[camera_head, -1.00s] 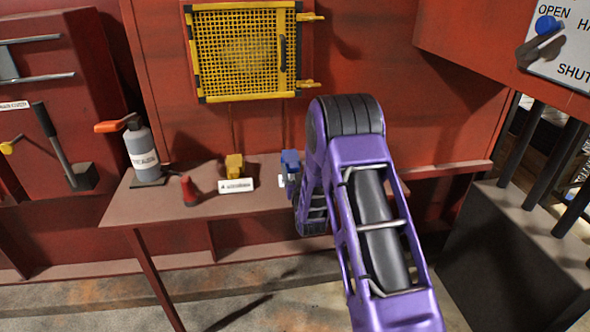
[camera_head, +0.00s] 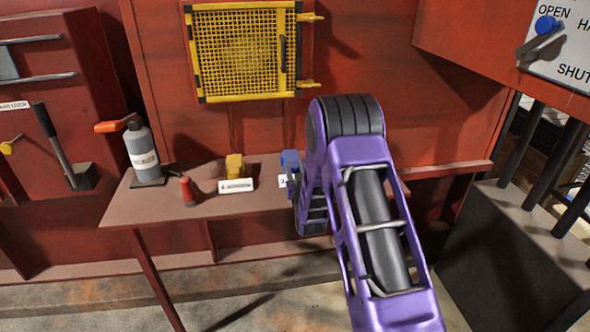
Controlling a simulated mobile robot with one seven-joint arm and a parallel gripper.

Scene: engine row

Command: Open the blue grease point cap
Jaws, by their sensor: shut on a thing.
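The blue grease point cap (camera_head: 290,158) stands on the red-brown shelf (camera_head: 140,208), just left of my purple arm. A small white label shows at its foot, mostly hidden by the arm. My gripper (camera_head: 292,184) shows only as a small grey part at the cap's near side, and it is shut on the blue cap. The fingertips and the right part of the cap are hidden behind my arm. Whether the cap is lifted at all is too small to tell.
A yellow cap (camera_head: 235,166) with a white label stands left of the blue one. Farther left are a red cone-like piece (camera_head: 188,191) and a grey grease bottle (camera_head: 142,152) with an orange top. A yellow mesh guard (camera_head: 243,50) hangs on the wall above.

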